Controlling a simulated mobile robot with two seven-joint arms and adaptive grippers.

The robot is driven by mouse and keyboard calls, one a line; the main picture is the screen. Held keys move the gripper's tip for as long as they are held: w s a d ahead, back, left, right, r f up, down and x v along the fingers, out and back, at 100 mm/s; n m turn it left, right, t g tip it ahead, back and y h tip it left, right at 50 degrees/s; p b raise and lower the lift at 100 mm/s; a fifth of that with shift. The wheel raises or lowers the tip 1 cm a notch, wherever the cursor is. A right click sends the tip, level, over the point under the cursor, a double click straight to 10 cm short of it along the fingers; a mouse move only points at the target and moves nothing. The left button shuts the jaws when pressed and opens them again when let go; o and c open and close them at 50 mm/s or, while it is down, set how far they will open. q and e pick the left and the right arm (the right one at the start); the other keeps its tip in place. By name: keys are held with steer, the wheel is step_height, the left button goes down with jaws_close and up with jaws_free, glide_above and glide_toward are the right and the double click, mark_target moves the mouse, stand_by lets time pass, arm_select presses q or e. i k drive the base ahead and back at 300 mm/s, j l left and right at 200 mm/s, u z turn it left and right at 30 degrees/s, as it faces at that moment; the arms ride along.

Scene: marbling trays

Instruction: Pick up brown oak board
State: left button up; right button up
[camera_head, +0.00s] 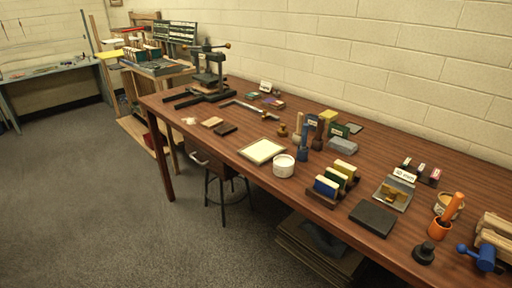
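A small light-brown wooden board (212,122) lies flat near the front edge of the long brown table (330,205). It is the piece that looks most like the brown oak board, though it is too small in the picture to read its grain. A darker brown flat block (225,129) lies beside it, a little to the right. Neither of my grippers is in the head view.
A cream-topped square pad (262,151) and a white tub (284,166) stand right of the boards. A black press (207,75) stands at the table's far left end. Several tools and blocks crowd the right half. A stool (227,190) sits below the front edge.

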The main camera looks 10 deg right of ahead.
mark_target(228, 129)
steer(key=j+z, duration=0.1)
steer(key=z, duration=0.55)
steer(key=i+j+z, duration=0.15)
steer(key=j+z, duration=0.2)
steer(key=i+j+z, duration=0.1)
steer(key=j+z, duration=0.25)
steer(key=j, duration=0.2)
steer(key=j+z, duration=0.25)
steer(key=j, duration=0.75)
